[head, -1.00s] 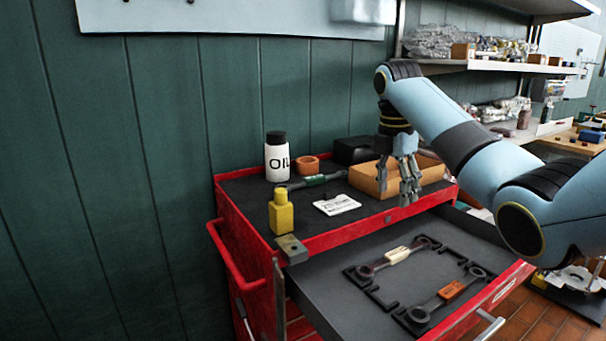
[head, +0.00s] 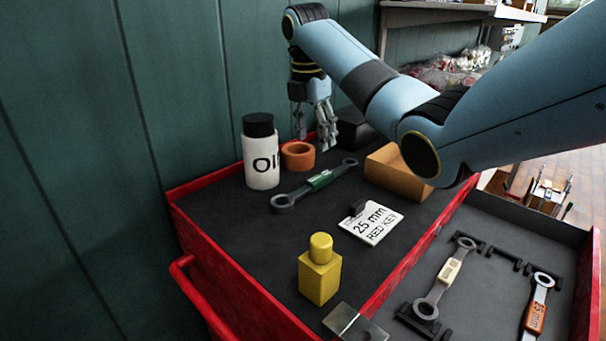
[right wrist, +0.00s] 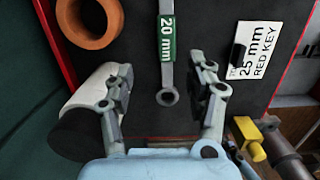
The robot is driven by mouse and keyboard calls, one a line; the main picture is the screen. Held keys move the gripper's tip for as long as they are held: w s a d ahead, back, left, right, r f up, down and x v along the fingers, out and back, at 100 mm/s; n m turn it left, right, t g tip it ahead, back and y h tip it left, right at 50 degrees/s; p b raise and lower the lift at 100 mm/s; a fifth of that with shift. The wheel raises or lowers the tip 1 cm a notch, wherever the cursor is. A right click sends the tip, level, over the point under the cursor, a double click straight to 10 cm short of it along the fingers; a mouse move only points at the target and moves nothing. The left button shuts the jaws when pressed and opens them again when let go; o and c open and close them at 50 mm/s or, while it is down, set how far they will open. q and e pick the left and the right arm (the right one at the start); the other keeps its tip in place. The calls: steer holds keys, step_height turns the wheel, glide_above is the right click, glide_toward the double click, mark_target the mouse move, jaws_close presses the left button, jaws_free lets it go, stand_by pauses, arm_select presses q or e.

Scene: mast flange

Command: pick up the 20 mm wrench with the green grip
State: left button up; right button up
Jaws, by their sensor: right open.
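The wrench with the green grip (head: 320,180) lies on the dark top of the red tool cart. In the right wrist view its green grip (right wrist: 167,38) reads "20 mm", and its near ring end lies between my fingers in the picture. My right gripper (head: 325,138) is open and empty, above the far part of the cart top, apart from the wrench. In the right wrist view the open fingers (right wrist: 165,95) stand either side of the wrench's line. My left gripper is not in view.
A white oil bottle (head: 262,158) and an orange ring (head: 298,156) stand near the wrench. The open drawer (head: 500,225) holds wrenches with cream (head: 449,271) and orange (head: 535,317) grips.

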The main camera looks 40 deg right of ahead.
mark_target(319, 176)
steer(key=f, duration=0.4)
steer(key=shift+s+d, duration=0.25)
steer(key=shift+s, duration=0.05)
steer(key=shift+f, duration=0.35)
steer(key=f, duration=0.1)
steer(key=f+p, duration=0.1)
steer(key=f, duration=0.3)
steer(key=shift+s+d, duration=0.3)
steer(key=shift+w+f, duration=0.1)
steer(key=shift+f, duration=0.2)
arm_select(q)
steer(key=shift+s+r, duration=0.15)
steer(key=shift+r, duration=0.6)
arm_select(e)
steer(key=shift+r, duration=0.1)
jaws_close()
